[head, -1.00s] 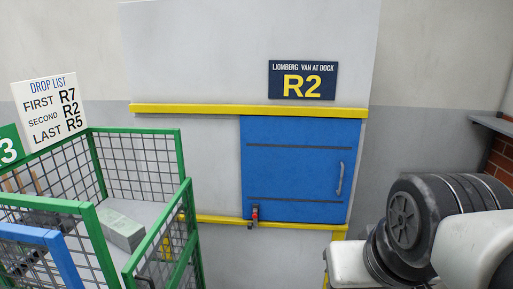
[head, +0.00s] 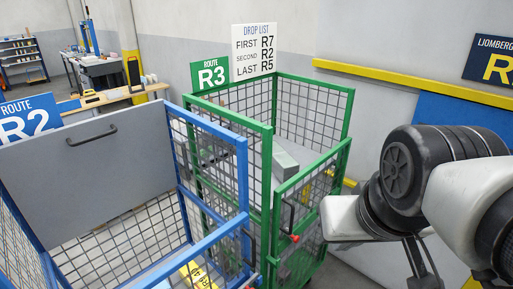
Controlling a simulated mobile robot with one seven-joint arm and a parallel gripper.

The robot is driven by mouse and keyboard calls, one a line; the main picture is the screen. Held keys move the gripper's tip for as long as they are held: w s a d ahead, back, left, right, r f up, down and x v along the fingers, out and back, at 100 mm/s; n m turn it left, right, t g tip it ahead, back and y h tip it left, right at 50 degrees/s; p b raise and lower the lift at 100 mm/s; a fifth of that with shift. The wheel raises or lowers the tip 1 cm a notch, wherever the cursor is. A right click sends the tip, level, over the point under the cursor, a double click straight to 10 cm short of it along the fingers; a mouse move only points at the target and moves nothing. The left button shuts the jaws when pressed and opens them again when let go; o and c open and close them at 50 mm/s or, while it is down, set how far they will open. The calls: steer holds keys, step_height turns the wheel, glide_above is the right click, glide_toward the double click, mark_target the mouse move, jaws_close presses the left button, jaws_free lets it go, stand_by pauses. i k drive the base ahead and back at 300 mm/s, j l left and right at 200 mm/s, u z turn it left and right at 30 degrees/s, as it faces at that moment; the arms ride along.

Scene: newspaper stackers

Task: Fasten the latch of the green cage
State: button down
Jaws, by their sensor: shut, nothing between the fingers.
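The green cage (head: 312,82) stands in the middle of the head view, with the R3 route sign (head: 211,74) on it. Its low mesh front panel (head: 318,165) faces right and carries a dark handle. A small red part (head: 294,238), which looks like the latch, sits low by the panel's left post. I cannot tell whether the latch is engaged or the panel fully closed. A grey block (head: 285,163) lies inside the cage. My arm shows at the right, but my gripper's fingertips are out of view.
A blue cage (head: 208,241) with an R2 sign (head: 28,118) and a grey panel (head: 85,180) stands close at the left front. The drop list sign (head: 254,50) stands behind the green cage. A blue wall hatch (head: 450,112) is at the right. A workbench (head: 103,72) is far left.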

mark_target(295, 239)
steer(key=k+l+u, duration=0.1)
steer(key=z, duration=1.45)
steer(key=i+u, duration=0.3)
steer(key=i+l+u, duration=0.1)
steer(key=i+u, duration=0.25)
steer(key=k, duration=0.1)
